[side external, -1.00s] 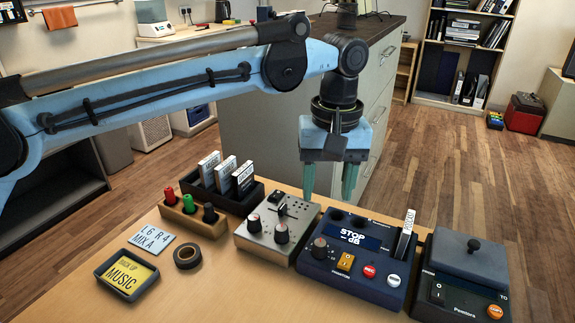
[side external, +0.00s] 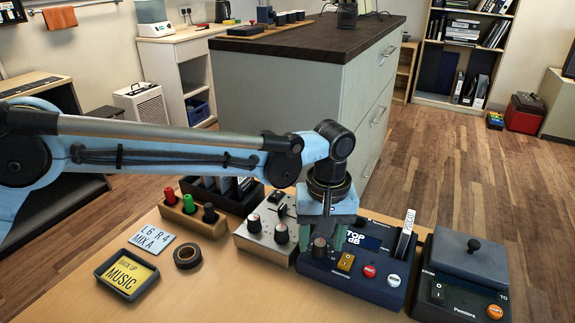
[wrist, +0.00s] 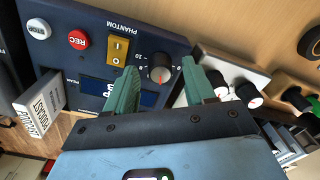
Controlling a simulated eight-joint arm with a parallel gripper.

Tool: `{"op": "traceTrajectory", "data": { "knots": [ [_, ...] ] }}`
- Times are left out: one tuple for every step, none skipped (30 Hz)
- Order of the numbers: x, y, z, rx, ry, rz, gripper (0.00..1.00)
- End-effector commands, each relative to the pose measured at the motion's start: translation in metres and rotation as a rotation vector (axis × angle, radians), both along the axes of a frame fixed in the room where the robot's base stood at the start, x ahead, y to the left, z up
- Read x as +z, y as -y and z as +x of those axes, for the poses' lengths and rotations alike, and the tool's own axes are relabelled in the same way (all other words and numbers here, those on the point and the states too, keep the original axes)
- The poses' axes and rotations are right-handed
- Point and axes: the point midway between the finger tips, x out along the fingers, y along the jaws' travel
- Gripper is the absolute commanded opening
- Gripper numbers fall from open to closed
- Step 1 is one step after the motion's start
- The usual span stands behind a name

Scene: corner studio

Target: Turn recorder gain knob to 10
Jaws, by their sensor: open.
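The recorder (side external: 381,290) is a dark blue box on the wooden table, with a display, a yellow phantom switch, a red REC button and a white STOP button. Its black gain knob (side external: 320,246) has a red pointer line and stands at the recorder's left side. In the wrist view the knob (wrist: 161,67) sits between the fingertips, its red line pointing toward the gripper. My gripper (wrist: 163,78) is open and empty, with its green fingers apart on either side of the knob. In the side view my gripper (side external: 322,240) is low over the recorder and partly covers its display.
A silver mixer (side external: 266,241) with several knobs stands close at the recorder's left. A dark blue box with a lid (side external: 466,262) stands to its right. A tape roll (side external: 187,257) lies at the left.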

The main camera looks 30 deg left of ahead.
Motion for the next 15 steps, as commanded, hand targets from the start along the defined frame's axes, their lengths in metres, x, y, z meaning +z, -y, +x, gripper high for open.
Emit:
{"op": "traceTrajectory", "data": {
  "knots": [
    [-0.0014,-0.0001,0.0001,0.0,0.0,0.0,0.54],
    [-0.0017,-0.0001,0.0001,0.0,0.0,0.0,0.54],
    [-0.0019,0.0,0.0,0.0,0.0,0.0,0.54],
    [-0.0019,0.0,0.0,0.0,0.0,0.0,0.54],
    [-0.0019,0.0,0.0,0.0,0.0,0.0,0.54],
    [-0.0018,0.0,0.0,0.0,0.0,0.0,0.54],
    [-0.0018,0.0,0.0,0.0,0.0,0.0,0.54],
    [-0.0017,0.0,0.0,0.0,0.0,0.0,0.54],
    [-0.0017,0.0,0.0,0.0,0.0,0.0,0.5],
    [-0.0016,0.0,0.0,0.0,0.0,0.0,0.45],
    [-0.0016,0.0,0.0,0.0,0.0,0.0,0.4],
    [-0.0015,0.0,0.0,0.0,0.0,0.0,0.34],
    [-0.0015,0.0,0.0,0.0,0.0,0.0,0.3],
    [-0.0015,0.0,0.0,0.0,0.0,0.0,0.25],
    [-0.0014,0.0,0.0,0.0,0.0,0.0,0.19]
  ]
}}
